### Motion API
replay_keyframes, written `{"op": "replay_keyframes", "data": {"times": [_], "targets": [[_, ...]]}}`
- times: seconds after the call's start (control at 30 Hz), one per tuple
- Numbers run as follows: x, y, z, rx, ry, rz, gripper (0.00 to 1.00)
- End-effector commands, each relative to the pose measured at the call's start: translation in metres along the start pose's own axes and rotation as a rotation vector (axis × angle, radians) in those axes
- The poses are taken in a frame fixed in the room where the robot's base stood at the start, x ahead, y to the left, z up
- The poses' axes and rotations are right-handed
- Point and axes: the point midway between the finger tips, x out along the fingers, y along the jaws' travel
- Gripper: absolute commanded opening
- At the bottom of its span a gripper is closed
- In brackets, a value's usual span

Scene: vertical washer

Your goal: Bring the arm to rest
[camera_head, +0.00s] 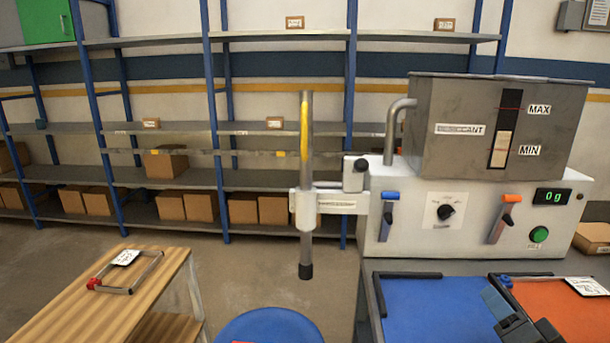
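My gripper (515,322) shows only in part, as dark grey and black pieces at the bottom edge on the right. It is in front of the blue panel (430,310) and the orange panel (565,310). Its fingertips are not clear, so I cannot tell whether it is open or shut. I see nothing clearly held in it. The rest of my arm is out of view or cannot be made out.
A white machine (400,240) with levers, knob, green button and "0 g" display stands behind the panels, under a grey tank (430,100). A vertical rod (306,250) stands left of it. A blue round top (270,328) and wooden table (75,305) stand further left.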

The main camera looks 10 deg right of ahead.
Motion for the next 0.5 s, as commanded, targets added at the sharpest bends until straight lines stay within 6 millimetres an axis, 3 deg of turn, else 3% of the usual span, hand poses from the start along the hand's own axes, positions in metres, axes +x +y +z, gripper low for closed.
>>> {"op": "replay_keyframes", "data": {"times": [0.27, 0.5], "targets": [[-0.053, 0.009, 0.039, -0.117, -0.044, 0.020, 0.38], [-0.139, 0.013, 0.081, -0.300, -0.114, 0.022, 0.38]]}}
